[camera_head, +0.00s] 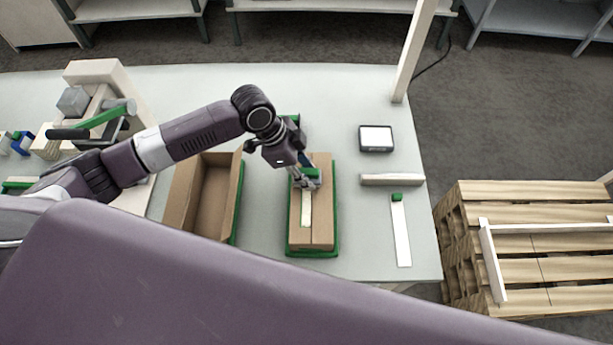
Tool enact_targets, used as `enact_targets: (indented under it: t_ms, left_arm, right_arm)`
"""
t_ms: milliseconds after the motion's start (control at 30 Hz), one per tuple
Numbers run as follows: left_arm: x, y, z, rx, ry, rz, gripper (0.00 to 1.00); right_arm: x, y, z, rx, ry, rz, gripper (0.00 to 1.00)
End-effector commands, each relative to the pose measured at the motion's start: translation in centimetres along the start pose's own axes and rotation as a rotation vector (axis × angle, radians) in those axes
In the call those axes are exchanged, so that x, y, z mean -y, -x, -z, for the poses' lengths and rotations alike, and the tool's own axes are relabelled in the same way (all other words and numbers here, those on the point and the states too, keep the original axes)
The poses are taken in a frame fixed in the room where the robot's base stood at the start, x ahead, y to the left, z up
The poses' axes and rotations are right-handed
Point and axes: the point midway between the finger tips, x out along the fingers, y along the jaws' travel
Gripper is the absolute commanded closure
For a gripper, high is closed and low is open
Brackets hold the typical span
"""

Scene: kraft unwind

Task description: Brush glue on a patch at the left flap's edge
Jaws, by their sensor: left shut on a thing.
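A brown cardboard box (321,225) lies in a green tray (313,254), its top flaps folded in and a lengthwise seam showing. A pale strip (305,212) runs along the left part of its top. My left gripper (309,184) is over the far part of this box, shut on a small green piece (312,173), which may be the brush. The gripper hides most of it, and I cannot tell whether it touches the box. Glue cannot be made out. My right gripper is not in view.
An open, empty cardboard box (212,195) stands to the left. On the right are a dark-framed screen (376,138), a pale bar (391,180) and a white strip (401,235) with a green end. A wooden pallet (520,245) stands beyond the table's right edge.

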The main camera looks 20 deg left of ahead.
Motion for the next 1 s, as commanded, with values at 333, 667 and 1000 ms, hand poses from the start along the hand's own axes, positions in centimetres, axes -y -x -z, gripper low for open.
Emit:
enact_targets:
  t_ms: [333,667,1000]
  left_arm:
    - [1.4,-0.1,-0.1,0.001,0.002,0.001,0.88]
    - [2.6,-0.1,-0.1,0.002,0.001,0.001,0.88]
    - [3.5,0.0,-0.1,0.002,0.0,-0.001,0.88]
  right_arm:
    - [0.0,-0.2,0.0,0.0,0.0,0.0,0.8]
    - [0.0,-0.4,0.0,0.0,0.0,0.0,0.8]
    - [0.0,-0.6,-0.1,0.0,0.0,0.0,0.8]
